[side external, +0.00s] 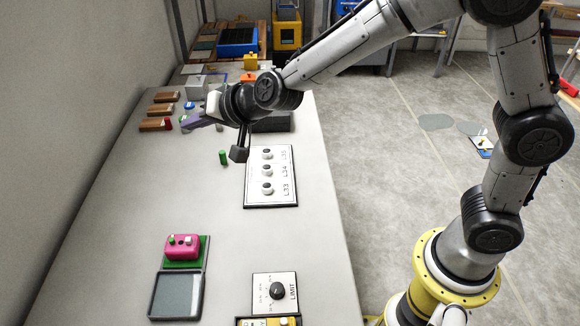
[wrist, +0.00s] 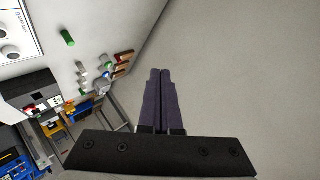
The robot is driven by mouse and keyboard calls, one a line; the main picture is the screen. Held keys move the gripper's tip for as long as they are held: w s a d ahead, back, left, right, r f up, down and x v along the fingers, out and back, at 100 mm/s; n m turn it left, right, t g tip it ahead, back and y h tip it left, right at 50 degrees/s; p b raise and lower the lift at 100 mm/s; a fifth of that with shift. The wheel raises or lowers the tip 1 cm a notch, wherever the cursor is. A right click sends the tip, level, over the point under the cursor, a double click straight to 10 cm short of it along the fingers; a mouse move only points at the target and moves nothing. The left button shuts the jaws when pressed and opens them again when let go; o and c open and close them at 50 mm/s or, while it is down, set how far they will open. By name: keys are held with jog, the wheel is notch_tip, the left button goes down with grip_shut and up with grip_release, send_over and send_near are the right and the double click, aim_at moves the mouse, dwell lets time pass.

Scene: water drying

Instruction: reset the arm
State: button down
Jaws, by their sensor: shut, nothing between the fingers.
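My gripper (side external: 190,121) is stretched out over the far left part of the table, pointing left toward the wall in the side view. In the wrist view my gripper (wrist: 160,72) shows two purple fingers side by side, shut with nothing between them. The fingers point at a plain pale surface. My arm reaches from the yellow base at right across the table's right edge.
On the white table (side external: 115,235) are a green cylinder (side external: 223,157), a panel with several knobs (side external: 285,190), a pink block (side external: 182,246) on a green pad, and a dial panel (side external: 262,281). Wooden blocks (side external: 162,109) lie near the gripper. The left wall (side external: 60,120) is close.

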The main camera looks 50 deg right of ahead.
jog(key=s+d+r+n, duration=0.2)
jog(key=s+d+r, duration=1.05)
jog(key=s, duration=0.25)
jog(key=s+d+f+n+g+h, duration=0.1)
jog(key=s+f, duration=0.4)
jog(key=s, duration=0.5)
jog(key=s+d+f+n+g+h, duration=0.2)
jog(key=s+d+f+n+g, duration=0.1)
jog(key=s, duration=0.7)
jog(key=d+f+g, duration=0.1)
jog(key=d+f, duration=0.1)
jog(key=d, duration=0.1)
jog(key=shift+d+f+n+g, duration=0.25)
jog(key=shift+f+n+g, duration=0.05)
jog(key=shift+f+g, duration=0.1)
